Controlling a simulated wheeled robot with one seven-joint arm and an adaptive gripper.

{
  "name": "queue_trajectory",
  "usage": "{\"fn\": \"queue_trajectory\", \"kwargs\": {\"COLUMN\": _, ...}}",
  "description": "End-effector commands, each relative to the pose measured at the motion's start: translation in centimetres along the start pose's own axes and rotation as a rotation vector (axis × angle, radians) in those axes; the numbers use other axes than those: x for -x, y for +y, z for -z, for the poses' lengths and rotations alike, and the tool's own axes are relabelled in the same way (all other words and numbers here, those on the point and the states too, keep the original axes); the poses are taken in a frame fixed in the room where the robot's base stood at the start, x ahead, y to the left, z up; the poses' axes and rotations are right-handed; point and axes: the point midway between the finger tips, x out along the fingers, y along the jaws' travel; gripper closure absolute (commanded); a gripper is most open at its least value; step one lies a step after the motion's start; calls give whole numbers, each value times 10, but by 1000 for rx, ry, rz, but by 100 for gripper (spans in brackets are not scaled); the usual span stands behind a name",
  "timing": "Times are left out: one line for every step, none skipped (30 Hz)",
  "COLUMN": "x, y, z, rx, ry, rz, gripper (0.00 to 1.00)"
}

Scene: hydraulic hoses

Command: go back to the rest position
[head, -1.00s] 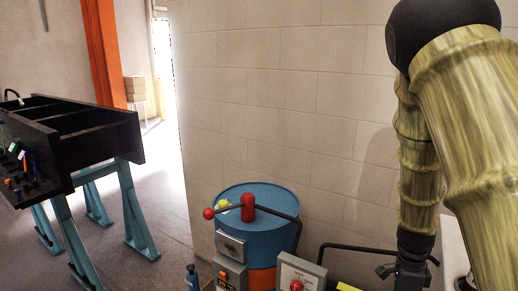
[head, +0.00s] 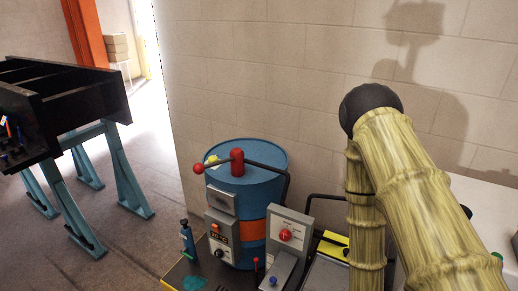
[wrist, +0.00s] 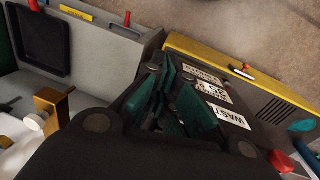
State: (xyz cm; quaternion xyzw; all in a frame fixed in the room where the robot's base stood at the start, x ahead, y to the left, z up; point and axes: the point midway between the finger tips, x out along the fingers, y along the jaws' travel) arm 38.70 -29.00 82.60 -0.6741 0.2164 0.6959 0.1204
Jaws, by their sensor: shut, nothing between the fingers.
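My gripper (wrist: 165,95) shows in the wrist view with its dark green-tipped fingers drawn together and nothing between them. Below it in that view are a grey box-like machine and a yellow-edged unit, both apart from the fingers as far as I can tell. In the head view my arm rises at the right and bends down.
A blue drum (head: 250,170) with a red-knobbed lever stands by the block wall. Grey control boxes (head: 285,235) stand in front of it. A black bin on teal trestles (head: 127,170) is at the left. Open floor (head: 150,230) lies between. White labels (wrist: 212,90) show in the wrist view.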

Motion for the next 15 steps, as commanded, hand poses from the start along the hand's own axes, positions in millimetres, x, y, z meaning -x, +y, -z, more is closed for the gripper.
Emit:
{"fn": "queue_trajectory", "kwargs": {"x": -7, "y": -1, "z": -17, "rx": 62, "ry": -6, "rz": 14, "gripper": 100}}
{"fn": "queue_trajectory", "kwargs": {"x": -10, "y": -3, "z": -24, "rx": 99, "ry": -5, "rz": 24, "gripper": 100}}
{"fn": "queue_trajectory", "kwargs": {"x": -14, "y": -6, "z": -34, "rx": 145, "ry": -2, "rz": 38, "gripper": 100}}
{"fn": "queue_trajectory", "kwargs": {"x": -17, "y": -7, "z": -40, "rx": 176, "ry": 0, "rz": 47, "gripper": 100}}
{"fn": "queue_trajectory", "kwargs": {"x": -19, "y": -9, "z": -46, "rx": 205, "ry": 2, "rz": 57, "gripper": 100}}
{"fn": "queue_trajectory", "kwargs": {"x": -21, "y": -10, "z": -55, "rx": 243, "ry": 3, "rz": 69, "gripper": 100}}
{"fn": "queue_trajectory", "kwargs": {"x": -23, "y": -12, "z": -61, "rx": 269, "ry": 5, "rz": 78, "gripper": 100}}
{"fn": "queue_trajectory", "kwargs": {"x": -24, "y": -14, "z": -66, "rx": 294, "ry": 8, "rz": 87, "gripper": 100}}
{"fn": "queue_trajectory", "kwargs": {"x": -26, "y": -16, "z": -73, "rx": 325, "ry": 10, "rz": 98, "gripper": 100}}
{"fn": "queue_trajectory", "kwargs": {"x": -27, "y": -17, "z": -79, "rx": 349, "ry": 12, "rz": 107, "gripper": 100}}
{"fn": "queue_trajectory", "kwargs": {"x": -28, "y": -18, "z": -84, "rx": 369, "ry": 14, "rz": 115, "gripper": 100}}
{"fn": "queue_trajectory", "kwargs": {"x": -30, "y": -20, "z": -91, "rx": 398, "ry": 15, "rz": 126, "gripper": 100}}
{"fn": "queue_trajectory", "kwargs": {"x": -30, "y": -22, "z": -96, "rx": 419, "ry": 19, "rz": 135, "gripper": 100}}
{"fn": "queue_trajectory", "kwargs": {"x": -31, "y": -23, "z": -101, "rx": 440, "ry": 20, "rz": 144, "gripper": 100}}
{"fn": "queue_trajectory", "kwargs": {"x": -38, "y": -25, "z": -102, "rx": 451, "ry": 25, "rz": 149, "gripper": 100}}
